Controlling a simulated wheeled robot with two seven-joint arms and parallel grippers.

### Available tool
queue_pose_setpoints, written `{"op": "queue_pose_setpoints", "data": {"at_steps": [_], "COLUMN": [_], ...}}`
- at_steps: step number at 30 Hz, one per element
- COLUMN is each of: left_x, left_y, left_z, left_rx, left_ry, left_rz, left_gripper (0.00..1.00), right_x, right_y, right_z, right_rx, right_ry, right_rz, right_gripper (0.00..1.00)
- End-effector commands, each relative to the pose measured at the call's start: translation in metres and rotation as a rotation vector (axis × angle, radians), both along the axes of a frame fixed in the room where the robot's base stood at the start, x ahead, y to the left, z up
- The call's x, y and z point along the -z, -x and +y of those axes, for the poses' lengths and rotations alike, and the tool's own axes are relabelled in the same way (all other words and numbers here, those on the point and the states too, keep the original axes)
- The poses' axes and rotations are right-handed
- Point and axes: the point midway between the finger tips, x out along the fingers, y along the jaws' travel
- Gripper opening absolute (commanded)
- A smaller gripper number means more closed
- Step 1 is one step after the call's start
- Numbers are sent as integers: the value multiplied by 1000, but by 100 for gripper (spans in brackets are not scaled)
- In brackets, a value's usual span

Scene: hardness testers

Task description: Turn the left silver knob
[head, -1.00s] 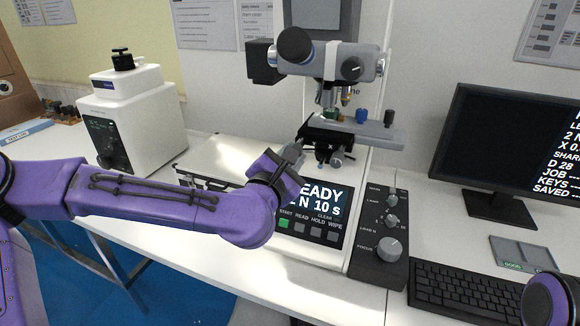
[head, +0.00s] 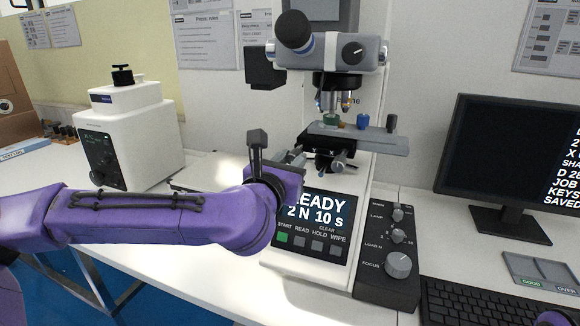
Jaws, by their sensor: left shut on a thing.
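The hardness tester (head: 340,105) stands in the middle, with its stage (head: 365,136) above a lit panel reading READY. Small silver knobs hang under the stage; one on the right side (head: 341,168) shows clearly. My left gripper (head: 296,158) reaches in from the left, at the left side of the stage underside. It is shut on the left silver knob, which is mostly hidden behind my fingers and wrist. My right gripper is out of view; only a bit of my purple right arm shows at the bottom right corner.
A dark control box (head: 388,285) with several knobs stands right of the panel. A monitor (head: 510,150), keyboard (head: 460,305) and grey tray (head: 540,270) are at right. A white machine (head: 130,130) stands back left. Bare white table lies front centre.

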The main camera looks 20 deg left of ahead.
Motion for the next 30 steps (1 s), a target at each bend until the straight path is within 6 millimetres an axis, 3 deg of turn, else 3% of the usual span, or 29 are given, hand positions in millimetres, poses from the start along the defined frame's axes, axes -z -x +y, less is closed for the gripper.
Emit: {"op": "queue_pose_setpoints", "data": {"at_steps": [13, 14, 15, 16, 25, 30], "left_x": [-4, -4, -4, -4, -1, 1], "left_y": [-1, -1, -1, -1, 2, 29], "left_z": [1, 1, 1, 1, 0, 1], "left_rx": [-2, -2, -2, -2, -1, 1], "left_ry": [9, 9, 9, 9, 8, 9], "left_rz": [-9, -9, -8, -7, -4, -6], "left_gripper": [0, 33, 46, 52, 52, 52], "right_x": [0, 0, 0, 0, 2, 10], "right_y": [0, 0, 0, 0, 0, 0], "right_z": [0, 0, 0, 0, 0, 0], "right_rx": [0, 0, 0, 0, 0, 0], "right_ry": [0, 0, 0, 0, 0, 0], "right_rz": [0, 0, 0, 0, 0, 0], "right_gripper": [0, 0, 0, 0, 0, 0]}}
